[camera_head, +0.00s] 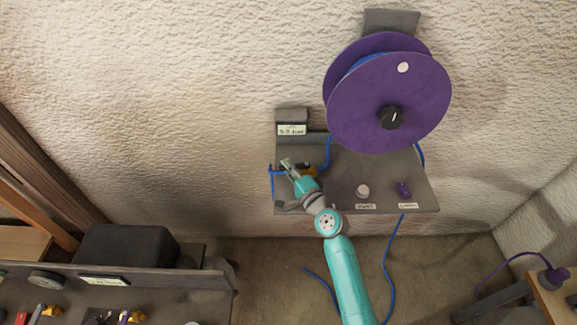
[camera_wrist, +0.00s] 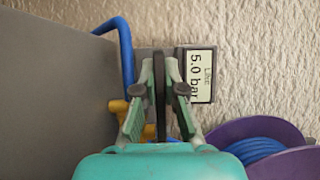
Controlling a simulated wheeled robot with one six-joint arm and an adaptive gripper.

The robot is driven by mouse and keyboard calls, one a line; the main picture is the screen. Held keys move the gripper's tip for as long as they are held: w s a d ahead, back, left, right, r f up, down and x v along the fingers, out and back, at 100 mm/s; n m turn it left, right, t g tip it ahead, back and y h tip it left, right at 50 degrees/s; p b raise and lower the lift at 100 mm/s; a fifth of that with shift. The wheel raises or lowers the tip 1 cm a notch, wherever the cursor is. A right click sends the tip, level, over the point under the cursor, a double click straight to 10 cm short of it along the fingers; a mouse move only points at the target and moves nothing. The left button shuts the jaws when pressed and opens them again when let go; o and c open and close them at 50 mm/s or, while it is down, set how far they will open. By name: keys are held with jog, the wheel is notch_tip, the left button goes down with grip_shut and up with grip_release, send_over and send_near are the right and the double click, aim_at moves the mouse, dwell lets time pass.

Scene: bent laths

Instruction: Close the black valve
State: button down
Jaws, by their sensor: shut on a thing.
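The black valve's handle (camera_wrist: 160,92) shows in the wrist view as a narrow dark bar standing between my fingers. My gripper (camera_wrist: 159,88) is shut on it, with one finger on each side. A yellow brass fitting (camera_wrist: 137,118) shows just left of the handle, beside a blue hose (camera_wrist: 126,50). In the head view my gripper (camera_head: 288,164) is at the left end of the grey wall panel, and the black handle cannot be made out there. Part of the brass fitting (camera_head: 309,173) shows beside the gripper.
A line gauge display (camera_wrist: 200,75) reads about 5.0 bar in the wrist view. A purple hose reel (camera_head: 375,95) stands up and right of my gripper. A white knob (camera_head: 363,191) and a purple fitting (camera_head: 403,188) sit on the panel to the right. Another bench (camera_head: 190,287) stands lower left.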

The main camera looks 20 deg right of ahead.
jog(key=shift+s+y, duration=0.15)
jog(key=shift+y, duration=0.25)
jog(key=shift+s+d+n+g+y, duration=0.1)
jog(key=shift+s+n+g+y, duration=0.15)
jog(key=shift+n+y, duration=0.4)
jog(key=shift+s+a+n+g+y, duration=0.1)
jog(key=shift+s+n+g+y, duration=0.1)
jog(key=shift+n+g+y, duration=0.4)
jog(key=shift+s+d+n+g+y, duration=0.1)
jog(key=shift+s+n+y, duration=0.1)
jog(key=shift+n+y, duration=0.45)
jog(key=shift+s+d+n+g+y, duration=0.1)
jog(key=shift+s+n+g+y, duration=0.2)
jog(key=shift+n+g+y, duration=0.45)
jog(key=shift+s+d+n+g+y, duration=0.1)
jog(key=shift+s+n+g+y, duration=0.35)
jog(key=shift+y, duration=0.55)
jog(key=shift+s+n+g+y, duration=0.2)
jog(key=shift+n+g+y, duration=0.4)
jog(key=shift+g+y, duration=0.2)
jog(key=c, duration=1.2)
grip_release()
jog(key=shift+c, duration=0.2)
jog(key=v, duration=1.2)
jog(key=shift+f, duration=0.1)
